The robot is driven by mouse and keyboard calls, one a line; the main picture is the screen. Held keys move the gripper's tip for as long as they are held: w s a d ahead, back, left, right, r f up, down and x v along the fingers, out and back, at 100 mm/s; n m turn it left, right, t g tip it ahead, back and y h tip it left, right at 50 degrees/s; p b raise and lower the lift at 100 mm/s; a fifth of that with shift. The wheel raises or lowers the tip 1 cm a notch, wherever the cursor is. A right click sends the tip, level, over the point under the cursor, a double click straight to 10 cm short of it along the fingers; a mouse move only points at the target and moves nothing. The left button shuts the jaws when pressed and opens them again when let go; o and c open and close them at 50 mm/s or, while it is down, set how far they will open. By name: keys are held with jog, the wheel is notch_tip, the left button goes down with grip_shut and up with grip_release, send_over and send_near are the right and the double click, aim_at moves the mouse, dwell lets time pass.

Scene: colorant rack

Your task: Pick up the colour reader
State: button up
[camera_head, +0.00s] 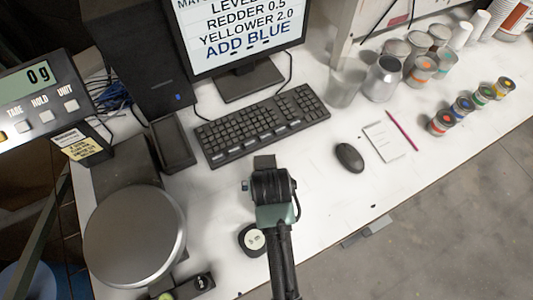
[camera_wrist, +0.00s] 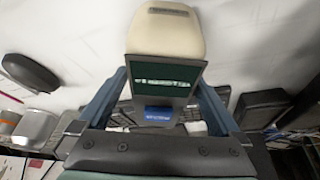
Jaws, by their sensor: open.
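The colour reader (camera_wrist: 165,35) shows in the wrist view as a cream, rounded device with a dark green lit screen and a blue label below it. My gripper (camera_wrist: 165,88) is open, with one blue-grey finger to the left and one to the right of the reader's screen end. I cannot tell whether either finger touches it. In the head view my dark wrist (camera_head: 272,188) is over the desk just in front of the keyboard. The reader cannot be made out there; my arm seems to hide it.
A keyboard (camera_head: 262,124) lies behind my wrist and a mouse (camera_head: 348,157) to its right. A round tape measure (camera_head: 251,240) lies close beside my arm. A scale (camera_head: 134,236) stands at left. Cans (camera_head: 384,78) and colorant pots (camera_head: 441,123) stand at right.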

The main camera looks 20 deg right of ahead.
jog(key=shift+w+f, duration=0.1)
jog(key=shift+f, duration=0.15)
grip_shut()
jog(key=shift+r, duration=0.1)
